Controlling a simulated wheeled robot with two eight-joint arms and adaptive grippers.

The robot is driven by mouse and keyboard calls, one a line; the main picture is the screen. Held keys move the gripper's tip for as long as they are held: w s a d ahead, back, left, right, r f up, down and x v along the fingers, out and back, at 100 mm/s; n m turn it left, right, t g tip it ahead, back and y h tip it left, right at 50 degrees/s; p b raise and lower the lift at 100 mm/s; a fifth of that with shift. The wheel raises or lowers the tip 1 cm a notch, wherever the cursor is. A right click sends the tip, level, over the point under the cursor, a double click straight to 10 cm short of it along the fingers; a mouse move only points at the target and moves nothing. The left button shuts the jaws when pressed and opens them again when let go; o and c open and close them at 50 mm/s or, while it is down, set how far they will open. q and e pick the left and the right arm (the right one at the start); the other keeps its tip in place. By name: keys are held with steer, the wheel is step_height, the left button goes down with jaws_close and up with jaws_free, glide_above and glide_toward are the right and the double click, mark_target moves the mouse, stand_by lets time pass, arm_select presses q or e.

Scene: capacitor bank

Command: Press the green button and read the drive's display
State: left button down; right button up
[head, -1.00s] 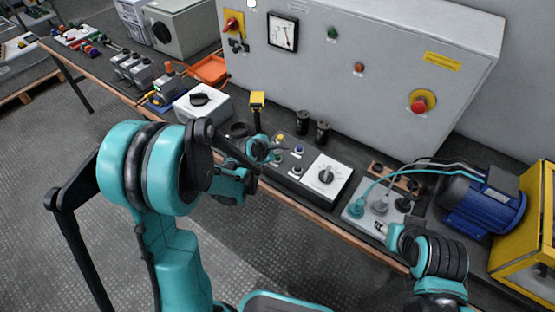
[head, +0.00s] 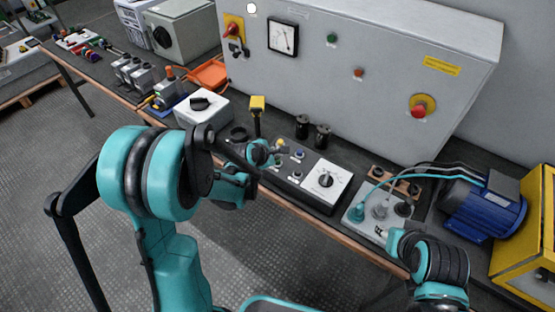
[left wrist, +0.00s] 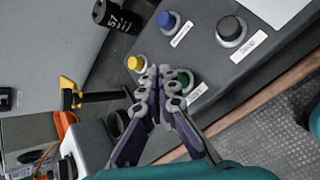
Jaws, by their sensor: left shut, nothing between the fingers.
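The button box (head: 318,203) stands near the table's front edge in the head view. In the left wrist view its green button (left wrist: 184,78) is partly hidden behind the fingers of my left gripper (left wrist: 164,72), which are shut and empty. The fingertips lie between the green button and a yellow button (left wrist: 135,62); I cannot tell whether they touch either. In the head view my left gripper (head: 281,149) is at the box's left end. I cannot make out a drive display. My right gripper (head: 382,232) is at the socket plate, its jaws too small to judge.
A blue button (left wrist: 168,20) and a black button (left wrist: 231,29) sit beside the green one. Black capacitors (head: 321,136) stand behind the box. A grey cabinet (head: 380,95) rises behind. A blue motor (head: 483,211) and cables are at right. A yellow-headed post (head: 257,104) stands near my left gripper.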

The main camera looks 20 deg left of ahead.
arm_select(q)
steer(key=shift+f, duration=0.1)
stand_by(0.3)
steer(key=shift+f+b, duration=0.35)
steer(key=shift+b, duration=0.15)
